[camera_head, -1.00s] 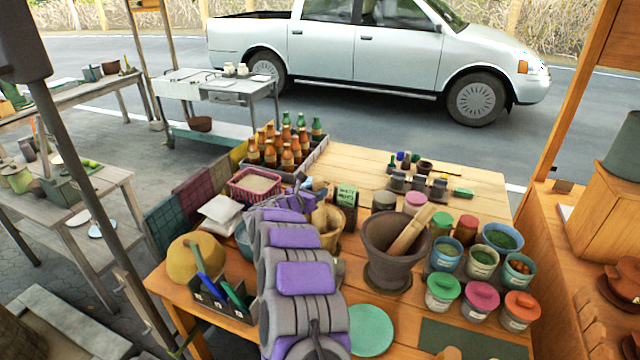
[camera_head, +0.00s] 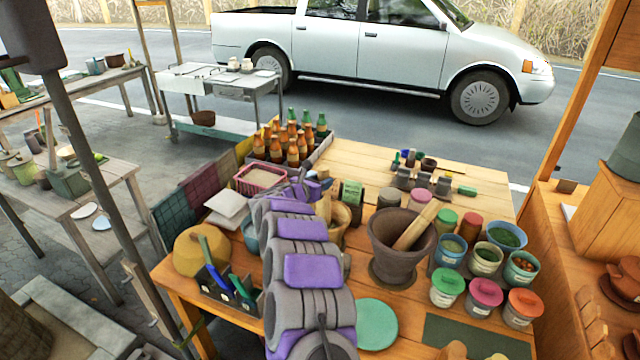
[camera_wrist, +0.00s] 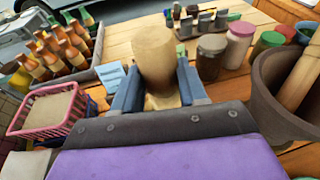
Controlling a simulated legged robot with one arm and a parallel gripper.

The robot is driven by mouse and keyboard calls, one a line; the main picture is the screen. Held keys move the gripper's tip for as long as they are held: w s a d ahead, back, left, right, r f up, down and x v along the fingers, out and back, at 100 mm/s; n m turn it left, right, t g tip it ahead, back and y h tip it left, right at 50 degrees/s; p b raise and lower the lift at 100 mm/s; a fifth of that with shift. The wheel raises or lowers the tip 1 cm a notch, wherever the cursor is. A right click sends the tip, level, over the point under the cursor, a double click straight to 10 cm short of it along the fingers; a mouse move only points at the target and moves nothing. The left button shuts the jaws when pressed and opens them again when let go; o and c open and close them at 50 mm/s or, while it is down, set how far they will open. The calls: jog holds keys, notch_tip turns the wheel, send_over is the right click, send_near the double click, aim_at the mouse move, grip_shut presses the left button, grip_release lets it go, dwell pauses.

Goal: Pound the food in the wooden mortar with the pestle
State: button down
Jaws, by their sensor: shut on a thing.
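My gripper (camera_wrist: 160,78) shows in the wrist view with its blue-grey fingers on both sides of a thick tan wooden pestle (camera_wrist: 154,50). It is shut on the pestle, which stands roughly upright and narrows downward. In the head view the pestle (camera_head: 323,207) is a small tan piece at the wooden mortar (camera_head: 342,222), just beyond my arm. My arm and fingers cover part of the mortar there. The pestle's lower end and the food inside the mortar are hidden, so I cannot tell whether they touch.
A dark clay mortar (camera_head: 385,243) with another wooden pestle (camera_head: 416,226) leaning in it stands close on the right. Jars and tubs (camera_head: 485,262) crowd farther right. A pink basket (camera_head: 257,188) and a bottle crate (camera_head: 317,152) are on the left.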

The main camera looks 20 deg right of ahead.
jog(key=f+b, duration=0.5)
jog(key=shift+d+f+b, duration=0.3)
jog(key=shift+d+b, duration=0.05)
jog(key=shift+d, duration=0.05)
dwell(0.3)
jog(key=shift+a, duration=0.1)
jog(key=r+p, duration=0.1)
jog(key=r, duration=0.4)
jog(key=shift+d+r+p, duration=0.2)
jog(key=shift+r+p, duration=0.05)
jog(key=shift+p, duration=0.1)
